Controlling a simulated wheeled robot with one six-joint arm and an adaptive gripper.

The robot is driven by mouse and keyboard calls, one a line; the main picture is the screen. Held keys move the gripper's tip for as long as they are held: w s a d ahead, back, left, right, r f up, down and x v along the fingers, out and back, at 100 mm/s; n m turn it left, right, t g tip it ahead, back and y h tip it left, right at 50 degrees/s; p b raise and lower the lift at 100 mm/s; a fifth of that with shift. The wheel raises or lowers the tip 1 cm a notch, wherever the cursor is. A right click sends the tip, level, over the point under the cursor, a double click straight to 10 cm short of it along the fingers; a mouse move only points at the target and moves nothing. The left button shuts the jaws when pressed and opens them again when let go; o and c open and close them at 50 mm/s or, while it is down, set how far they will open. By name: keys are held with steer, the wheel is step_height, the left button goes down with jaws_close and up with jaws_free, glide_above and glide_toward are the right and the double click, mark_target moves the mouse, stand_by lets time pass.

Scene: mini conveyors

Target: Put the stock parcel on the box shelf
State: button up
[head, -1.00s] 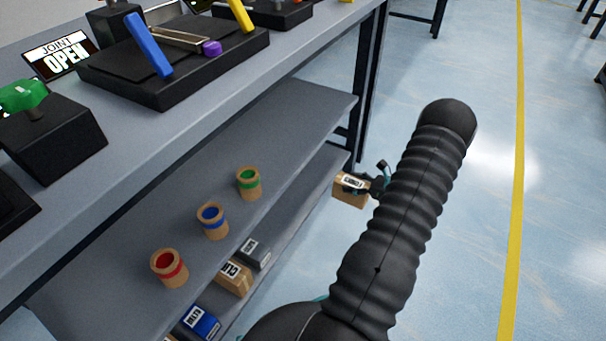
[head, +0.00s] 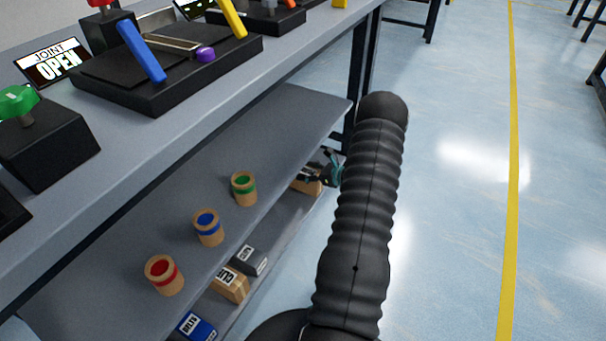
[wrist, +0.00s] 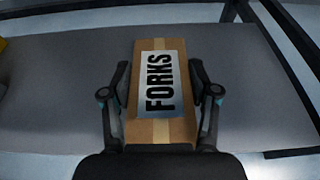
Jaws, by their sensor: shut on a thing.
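A brown cardboard parcel (wrist: 160,105) lies between the two fingers of my gripper (wrist: 160,98) in the wrist view. Its white label reads FORKS. The fingers press on its long sides. In the head view the parcel (head: 308,187) and my gripper (head: 325,170) are at the far end of the lower box shelf (head: 283,213), partly hidden by the upper shelf and my arm. In the wrist view the grey shelf (wrist: 60,85) spreads beneath and around the parcel. I cannot tell whether the parcel touches it.
On the lower shelf stand a grey box (head: 250,259), a brown box (head: 231,283) and a blue box (head: 197,326). Bare shelf shows on both sides of the held parcel.

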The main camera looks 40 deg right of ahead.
steer(key=shift+w+a+f, duration=0.3)
steer(key=shift+w+f, duration=0.35)
steer(key=shift+f, duration=0.15)
steer(key=o, duration=1.4)
steer(key=shift+s, duration=0.1)
steer(key=v, duration=1.2)
steer(key=shift+d, duration=0.1)
